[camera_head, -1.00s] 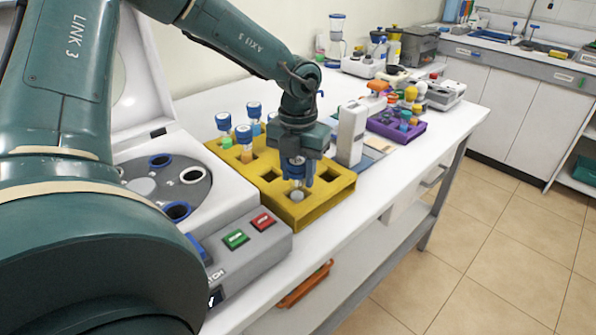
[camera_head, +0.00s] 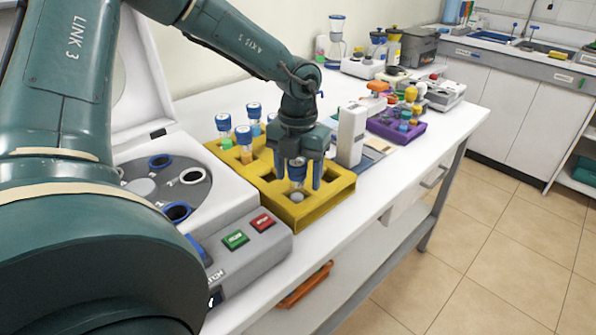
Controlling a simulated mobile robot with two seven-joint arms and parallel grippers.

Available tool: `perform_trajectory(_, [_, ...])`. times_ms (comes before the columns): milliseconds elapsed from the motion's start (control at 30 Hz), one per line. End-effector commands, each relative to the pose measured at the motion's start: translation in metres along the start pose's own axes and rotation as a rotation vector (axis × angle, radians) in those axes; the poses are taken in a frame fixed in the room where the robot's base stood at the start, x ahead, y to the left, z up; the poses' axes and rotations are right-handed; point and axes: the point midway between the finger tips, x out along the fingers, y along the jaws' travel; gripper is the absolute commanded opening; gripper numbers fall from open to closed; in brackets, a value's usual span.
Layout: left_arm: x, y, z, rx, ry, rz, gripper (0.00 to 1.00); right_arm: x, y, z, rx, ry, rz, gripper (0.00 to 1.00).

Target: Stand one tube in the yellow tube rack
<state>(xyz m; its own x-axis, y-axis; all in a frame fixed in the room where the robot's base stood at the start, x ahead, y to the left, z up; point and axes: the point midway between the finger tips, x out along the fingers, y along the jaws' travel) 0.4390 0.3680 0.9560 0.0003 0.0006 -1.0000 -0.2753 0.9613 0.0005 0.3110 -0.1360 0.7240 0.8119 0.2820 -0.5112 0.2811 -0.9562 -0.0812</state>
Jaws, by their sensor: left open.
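The yellow tube rack (camera_head: 312,212) sits on the white bench in the middle of the view. A tube with a blue cap (camera_head: 297,172) stands in a front hole of the rack, upright as far as I can tell. My left gripper (camera_head: 301,182) is open, pointing down, with its fingers on either side of this tube and apart from it. Several other blue-capped tubes stand at the rack's back left, among them one with orange contents (camera_head: 244,143) and one with green contents (camera_head: 224,130). My right gripper is not in view.
A centrifuge (camera_head: 190,182) with an open lid and red and green buttons stands left of the rack, close by. A white upright device (camera_head: 351,134) and a purple rack (camera_head: 398,129) stand to the right. The bench's front edge (camera_head: 345,222) is near.

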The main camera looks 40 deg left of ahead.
Motion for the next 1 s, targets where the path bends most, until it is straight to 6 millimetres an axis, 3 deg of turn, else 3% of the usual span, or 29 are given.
perform_trajectory(33, [-0.001,0.000,0.000,0.000,0.000,0.000,0.62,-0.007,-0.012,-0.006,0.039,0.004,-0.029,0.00])
perform_trajectory(133, [-0.007,0.000,0.001,0.000,-0.005,-0.001,0.62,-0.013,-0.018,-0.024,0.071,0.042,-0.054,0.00])
perform_trajectory(400, [-0.077,0.000,0.001,-0.001,-0.007,-0.001,0.62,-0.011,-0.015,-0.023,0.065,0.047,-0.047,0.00])
perform_trajectory(600, [-0.114,0.000,0.001,-0.001,-0.004,0.000,0.62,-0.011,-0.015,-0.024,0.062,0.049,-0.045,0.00])
perform_trajectory(800, [-0.131,0.000,0.000,0.000,-0.001,0.000,0.62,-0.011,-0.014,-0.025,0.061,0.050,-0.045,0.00])
perform_trajectory(1000, [-0.133,0.000,0.000,0.001,0.000,0.000,0.62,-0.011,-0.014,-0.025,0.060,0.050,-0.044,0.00])
